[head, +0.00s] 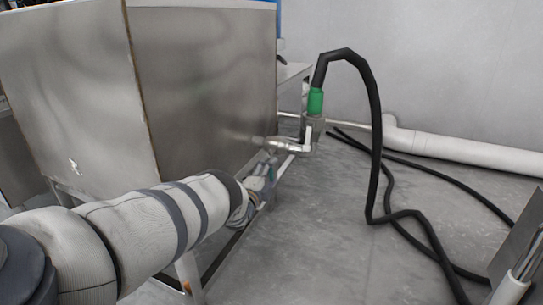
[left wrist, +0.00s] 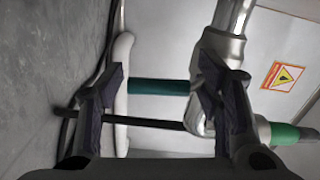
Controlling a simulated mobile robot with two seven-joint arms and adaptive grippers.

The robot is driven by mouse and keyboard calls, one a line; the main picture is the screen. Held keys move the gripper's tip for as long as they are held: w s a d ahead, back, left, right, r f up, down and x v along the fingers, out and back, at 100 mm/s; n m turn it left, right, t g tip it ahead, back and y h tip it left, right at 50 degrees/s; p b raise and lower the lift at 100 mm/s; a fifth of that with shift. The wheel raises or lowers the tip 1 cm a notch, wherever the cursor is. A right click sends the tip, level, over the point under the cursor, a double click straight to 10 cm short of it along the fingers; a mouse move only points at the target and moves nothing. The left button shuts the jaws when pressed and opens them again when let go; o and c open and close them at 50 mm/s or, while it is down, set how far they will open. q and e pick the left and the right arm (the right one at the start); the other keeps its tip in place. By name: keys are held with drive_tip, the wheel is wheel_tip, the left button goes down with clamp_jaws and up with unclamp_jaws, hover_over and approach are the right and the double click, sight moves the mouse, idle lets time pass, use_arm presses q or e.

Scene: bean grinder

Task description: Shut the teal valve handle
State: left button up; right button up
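The teal valve handle (left wrist: 160,87) shows in the left wrist view as a short dark teal bar, lying across the picture beside the metal valve body (left wrist: 203,112). My left gripper (left wrist: 160,95) is open, with one dark-padded finger on each side of the handle in that view. I cannot tell whether the handle is fully between the fingers in depth or touched by them. In the head view my left gripper (head: 266,172) is just below and left of the metal pipe fitting (head: 300,143). The teal handle cannot be made out there. My right gripper is not in view.
A large metal tank (head: 205,85) stands left of the fitting. A green coupling (head: 315,101) joins a black hose (head: 374,130) that loops to the floor. A white pipe (head: 450,150) runs along the wall. Grey floor (head: 330,230) is open in front.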

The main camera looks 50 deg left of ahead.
use_arm(q)
drive_tip(key=shift+o, duration=0.5)
drive_tip(key=shift+d, duration=0.1)
drive_tip(key=shift+s+d, duration=0.1)
drive_tip(key=v, duration=1.1)
drive_tip(key=shift+s, duration=0.3)
drive_tip(key=shift+d, duration=0.1)
drive_tip(key=shift+c, duration=0.5)
